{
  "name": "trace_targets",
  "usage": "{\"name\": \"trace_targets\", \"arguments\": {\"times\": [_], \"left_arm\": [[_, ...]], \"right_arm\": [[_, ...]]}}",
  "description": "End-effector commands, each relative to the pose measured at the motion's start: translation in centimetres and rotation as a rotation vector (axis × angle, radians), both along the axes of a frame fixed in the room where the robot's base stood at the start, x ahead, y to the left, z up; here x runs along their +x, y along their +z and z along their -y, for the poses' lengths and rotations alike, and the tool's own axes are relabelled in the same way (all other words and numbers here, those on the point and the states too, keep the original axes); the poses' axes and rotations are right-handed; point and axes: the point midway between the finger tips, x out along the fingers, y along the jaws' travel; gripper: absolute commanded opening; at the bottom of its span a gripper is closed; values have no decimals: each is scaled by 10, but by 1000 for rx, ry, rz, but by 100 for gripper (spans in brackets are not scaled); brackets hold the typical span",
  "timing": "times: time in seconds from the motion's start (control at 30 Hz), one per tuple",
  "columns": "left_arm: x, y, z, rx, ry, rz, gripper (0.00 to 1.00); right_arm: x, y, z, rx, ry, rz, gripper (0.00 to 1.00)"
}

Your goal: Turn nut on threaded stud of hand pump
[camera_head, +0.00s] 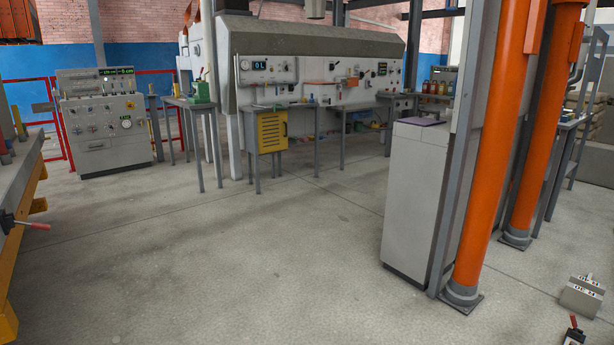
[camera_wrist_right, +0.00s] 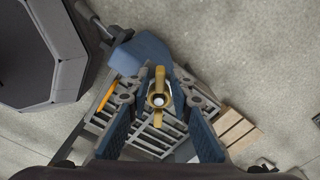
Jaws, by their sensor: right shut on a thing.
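In the right wrist view, a brass-coloured wing nut (camera_wrist_right: 159,76) shows between the fingers of my right gripper (camera_wrist_right: 159,94). The gripper is shut on it. A pale round end, apparently the threaded stud (camera_wrist_right: 158,100), shows in the middle of the nut. A blue body, perhaps part of the hand pump (camera_wrist_right: 148,50), lies just beyond the fingertips. The fingers hide much of what is around the nut. My left gripper is in neither view, and the head view does not show my right gripper.
In the right wrist view, a large dark grey angular body (camera_wrist_right: 45,50) fills the upper left, and a slatted grey rack and wooden pieces (camera_wrist_right: 236,130) lie below. In the head view, orange columns (camera_head: 500,150) stand at right beside a grey cabinet (camera_head: 412,200); the middle floor is clear.

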Motion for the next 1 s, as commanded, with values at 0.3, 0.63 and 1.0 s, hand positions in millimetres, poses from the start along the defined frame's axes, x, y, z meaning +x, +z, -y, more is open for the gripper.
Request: {"name": "trace_targets", "arguments": {"times": [0.3, 0.63, 1.0], "left_arm": [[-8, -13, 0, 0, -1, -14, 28], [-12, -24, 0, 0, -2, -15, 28], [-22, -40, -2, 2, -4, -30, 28]], "right_arm": [[4, 1, 2, -2, -156, 0, 0], [7, 0, 4, -2, -302, 0, 0], [10, 2, 8, -3, -469, 0, 0]]}}
